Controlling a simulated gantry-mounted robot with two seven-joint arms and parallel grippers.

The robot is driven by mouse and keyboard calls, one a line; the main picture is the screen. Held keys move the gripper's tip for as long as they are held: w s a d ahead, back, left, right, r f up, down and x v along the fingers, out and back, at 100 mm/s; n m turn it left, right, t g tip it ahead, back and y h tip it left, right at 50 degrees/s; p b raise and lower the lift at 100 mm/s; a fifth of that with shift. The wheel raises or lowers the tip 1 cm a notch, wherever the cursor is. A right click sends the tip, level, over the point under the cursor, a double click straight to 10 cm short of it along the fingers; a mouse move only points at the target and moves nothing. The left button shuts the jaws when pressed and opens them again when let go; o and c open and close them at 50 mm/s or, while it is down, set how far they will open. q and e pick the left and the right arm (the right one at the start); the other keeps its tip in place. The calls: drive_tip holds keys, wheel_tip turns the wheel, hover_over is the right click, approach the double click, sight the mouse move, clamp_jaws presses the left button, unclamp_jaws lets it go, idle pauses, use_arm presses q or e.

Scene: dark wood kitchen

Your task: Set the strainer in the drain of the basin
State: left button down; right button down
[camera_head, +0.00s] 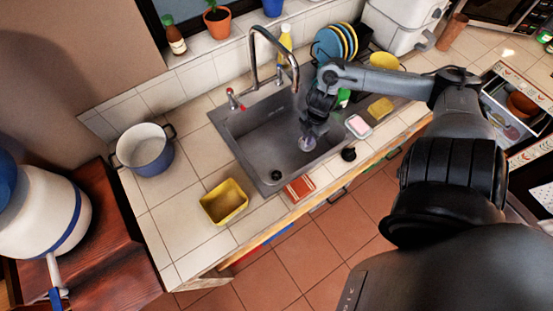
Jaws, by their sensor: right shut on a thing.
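My right gripper (312,126) reaches down over the right part of the grey metal basin (233,122). It is shut on a small greyish-lilac piece, which looks like the strainer (307,144), at its fingertips. The dark round drain (277,175) shows in the basin floor, below and to the left of the held piece in the picture. The strainer is apart from the drain. The gripper hides part of the strainer's upper side. My left gripper is not in view.
A curved faucet (272,36) arches over the basin's back. A yellow tub (224,202) and a blue pot (145,150) stand on the counter to the left. A soap dish (358,127), a black round item (348,154) and a sponge (380,108) lie to the right.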

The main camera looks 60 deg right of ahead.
sight(307, 148)
wheel_tip(307, 148, down, 8)
drive_tip(key=b, duration=0.6)
drive_tip(key=shift+r, duration=0.15)
drive_tip(key=w+a+f+b, duration=0.2)
drive_tip(key=w+a+f, duration=0.1)
drive_tip(key=w+a, duration=0.1)
drive_tip(key=w+a+f+b, duration=0.1)
drive_tip(key=w+a+f, duration=0.3)
drive_tip(key=shift+w+a+f+b, duration=0.1)
drive_tip(key=shift+a+f+b, duration=0.1)
drive_tip(key=shift+f+b, duration=0.15)
wheel_tip(307, 148, down, 3)
drive_tip(key=shift+f+b, duration=0.15)
drive_tip(key=shift+b, duration=0.5)
drive_tip(key=shift+f, duration=0.25)
drive_tip(key=shift+f, duration=0.1)
drive_tip(key=c, duration=1.1)
unclamp_jaws()
